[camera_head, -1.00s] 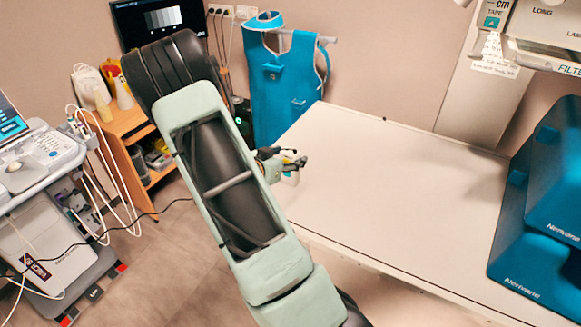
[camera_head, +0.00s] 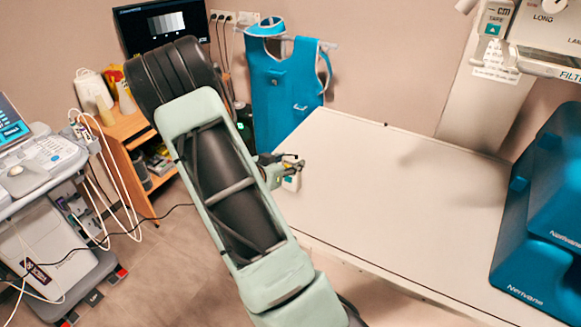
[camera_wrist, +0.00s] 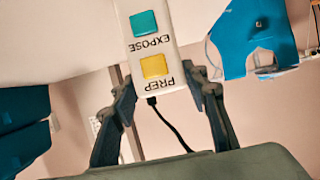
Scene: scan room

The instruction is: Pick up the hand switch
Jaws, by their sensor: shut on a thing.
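The hand switch (camera_wrist: 150,45) is a white box with a teal EXPOSE button and a yellow PREP button, upside down in the wrist view. A dark cable runs from its PREP end. My gripper (camera_wrist: 166,88) is shut on the switch, one finger at each side near the PREP end. In the head view my gripper (camera_head: 284,164) is near the table's left edge, partly hidden behind my arm. The switch also shows there, small and white, at the gripper's tip (camera_head: 291,182).
The white table (camera_head: 380,200) has a largely bare top. Blue padded blocks (camera_head: 545,210) are at its right. A blue apron (camera_head: 285,85) hangs behind. A wooden shelf unit (camera_head: 125,130) and a cart with a console (camera_head: 45,160) stand at the left.

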